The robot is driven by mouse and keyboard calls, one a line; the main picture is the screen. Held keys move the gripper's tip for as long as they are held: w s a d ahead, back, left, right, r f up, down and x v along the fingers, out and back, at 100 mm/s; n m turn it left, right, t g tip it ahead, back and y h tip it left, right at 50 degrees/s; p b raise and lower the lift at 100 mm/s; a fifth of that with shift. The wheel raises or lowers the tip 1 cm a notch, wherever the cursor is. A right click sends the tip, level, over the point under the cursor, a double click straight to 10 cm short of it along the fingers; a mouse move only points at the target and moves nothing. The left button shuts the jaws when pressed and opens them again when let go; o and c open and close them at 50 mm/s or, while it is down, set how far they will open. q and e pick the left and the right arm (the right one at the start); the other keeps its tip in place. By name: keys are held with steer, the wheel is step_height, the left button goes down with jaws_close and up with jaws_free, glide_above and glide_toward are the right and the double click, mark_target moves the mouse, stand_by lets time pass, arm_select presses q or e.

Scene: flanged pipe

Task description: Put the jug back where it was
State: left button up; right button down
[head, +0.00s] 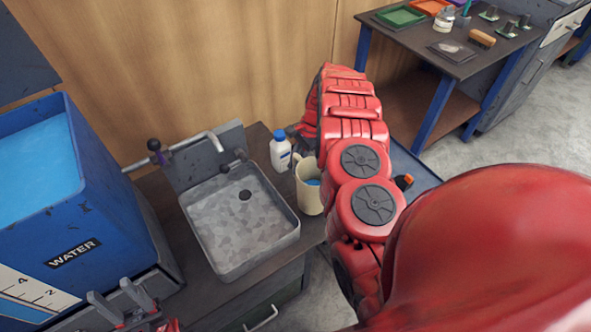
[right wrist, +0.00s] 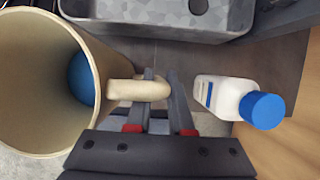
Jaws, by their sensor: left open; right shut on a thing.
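The cream jug (head: 309,198) is right of the sink, by the counter's front edge in the head view; I cannot tell whether it touches the counter. It also shows large in the right wrist view (right wrist: 38,105), with something blue inside. My right gripper (right wrist: 160,82) is shut on the jug's handle (right wrist: 125,90); in the head view it is mostly hidden behind my red arm. My left gripper (head: 122,303) is open and empty at the lower left, in front of the blue water tank.
A white bottle with a blue cap (head: 280,150) stands close behind the jug, also right of my gripper in the wrist view (right wrist: 235,100). The sink (head: 288,232) and its tap (head: 215,142) are left. The blue water tank (head: 120,225) is far left. A cluttered table (head: 405,45) stands back right.

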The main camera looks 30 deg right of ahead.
step_height(320, 180, down, 4)
steer(key=shift+r, duration=0.25)
steer(key=shift+f, duration=0.15)
steer(key=c, duration=0.8)
jaws_free()
